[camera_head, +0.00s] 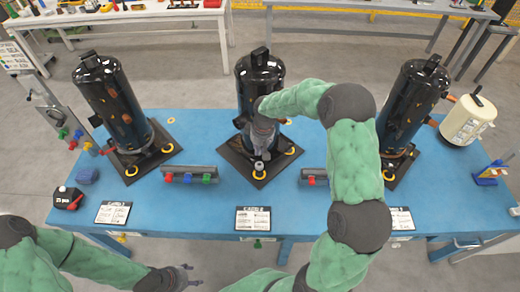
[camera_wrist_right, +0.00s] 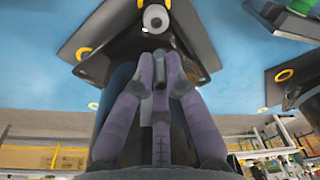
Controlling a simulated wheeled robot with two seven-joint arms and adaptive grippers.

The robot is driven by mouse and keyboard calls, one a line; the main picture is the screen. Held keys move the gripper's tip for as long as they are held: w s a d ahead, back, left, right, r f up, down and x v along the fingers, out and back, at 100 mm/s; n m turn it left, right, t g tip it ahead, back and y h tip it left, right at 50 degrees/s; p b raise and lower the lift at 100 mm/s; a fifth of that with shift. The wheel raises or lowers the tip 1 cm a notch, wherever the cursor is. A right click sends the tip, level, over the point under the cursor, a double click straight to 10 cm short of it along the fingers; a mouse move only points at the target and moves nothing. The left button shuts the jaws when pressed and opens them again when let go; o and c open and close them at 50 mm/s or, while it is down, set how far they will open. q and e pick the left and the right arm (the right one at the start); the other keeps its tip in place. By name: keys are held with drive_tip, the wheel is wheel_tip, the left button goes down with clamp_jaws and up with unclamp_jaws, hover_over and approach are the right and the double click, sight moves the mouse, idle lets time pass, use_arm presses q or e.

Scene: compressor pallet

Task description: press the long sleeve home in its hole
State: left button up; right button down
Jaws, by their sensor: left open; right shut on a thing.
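The middle black compressor (camera_head: 260,85) stands upright on a dark base plate (camera_head: 238,160) with yellow-ringed holes. A light grey round piece, seemingly the long sleeve (camera_head: 259,166), is at the plate's front corner hole. In the right wrist view it shows end-on as a pale ring with a dark centre (camera_wrist_right: 156,18). My right gripper (camera_head: 262,152) is just behind it, fingers shut on a small dark cylindrical piece (camera_wrist_right: 160,72). I cannot tell whether that piece touches the sleeve, or how deep the sleeve sits. My left gripper (camera_head: 188,276) is open and empty in front of the table.
Black compressors stand at left (camera_head: 115,105) and right (camera_head: 408,100) on similar plates. Racks with coloured pieces (camera_head: 190,175) (camera_head: 313,177) lie on either side of the middle plate. Printed cards line the front edge of the blue table (camera_head: 215,195). A cream tank (camera_head: 467,120) is at right.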

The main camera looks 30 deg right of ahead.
drive_tip(key=shift+a, duration=0.1)
drive_tip(key=shift+r+n+p, duration=0.15)
drive_tip(key=shift+n+p, duration=0.15)
drive_tip(key=shift+p, duration=0.4)
drive_tip(key=shift+g, duration=0.3)
wheel_tip(320, 180, down, 5)
drive_tip(key=b, duration=0.3)
drive_tip(key=shift+f+b, duration=0.3)
drive_tip(key=shift+f, duration=0.25)
idle(0.6)
drive_tip(key=shift+f+b, duration=0.6)
drive_tip(key=shift+f, duration=0.55)
drive_tip(key=c, duration=1.2)
unclamp_jaws()
